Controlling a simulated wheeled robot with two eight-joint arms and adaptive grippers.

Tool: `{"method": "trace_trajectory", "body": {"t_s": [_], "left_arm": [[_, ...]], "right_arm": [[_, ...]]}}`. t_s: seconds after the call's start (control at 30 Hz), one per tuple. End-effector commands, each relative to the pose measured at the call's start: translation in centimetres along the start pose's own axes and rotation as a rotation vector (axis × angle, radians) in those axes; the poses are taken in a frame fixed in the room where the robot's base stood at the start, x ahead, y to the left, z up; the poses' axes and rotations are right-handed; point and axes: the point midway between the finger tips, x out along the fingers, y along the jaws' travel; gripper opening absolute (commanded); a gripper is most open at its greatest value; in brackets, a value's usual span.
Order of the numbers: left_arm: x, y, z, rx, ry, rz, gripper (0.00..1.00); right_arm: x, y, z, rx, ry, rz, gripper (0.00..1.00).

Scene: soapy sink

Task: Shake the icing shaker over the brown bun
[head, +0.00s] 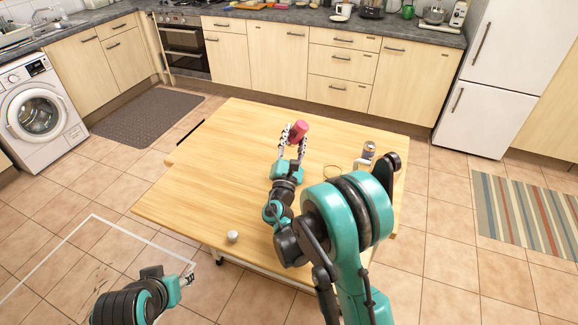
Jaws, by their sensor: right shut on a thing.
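My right gripper (294,145) is shut on a pink-red cylinder, which looks like the icing shaker (300,130). It holds the shaker tilted, over the far middle part of the wooden table (215,170). I cannot make out the brown bun; my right arm covers part of the table. My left gripper (188,277) is low at the near left, off the table edge and apart from everything. Its fingers are too small to tell whether they are open.
A grey metallic canister (369,150) stands on the table to the right, near a thin round outline (333,171). A small white round thing (233,236) sits near the front edge. The left of the table is clear. Counters and a washing machine (40,112) stand farther back.

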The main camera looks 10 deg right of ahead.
Motion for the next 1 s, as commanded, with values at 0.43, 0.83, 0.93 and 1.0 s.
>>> {"method": "trace_trajectory", "body": {"t_s": [0.43, 0.83, 0.93, 1.0], "left_arm": [[1.3, 0.0, 1.0, 0.0, 0.0, 0.0, 0.44], [-0.4, 0.0, -0.3, 0.0, 0.0, 0.0, 0.44], [-0.5, 0.0, -0.4, 0.0, 0.0, 0.0, 0.44], [-0.4, 0.0, -0.3, 0.0, 0.0, 0.0, 0.44]], "right_arm": [[-1.0, -1.5, -2.4, 0.0, 0.0, 0.0, 0.02], [0.1, 0.1, 0.2, 0.0, 0.0, 0.0, 0.02], [0.2, 0.3, 0.5, 0.0, 0.0, 0.0, 0.02], [0.2, 0.3, 0.4, 0.0, 0.0, 0.0, 0.02]]}}
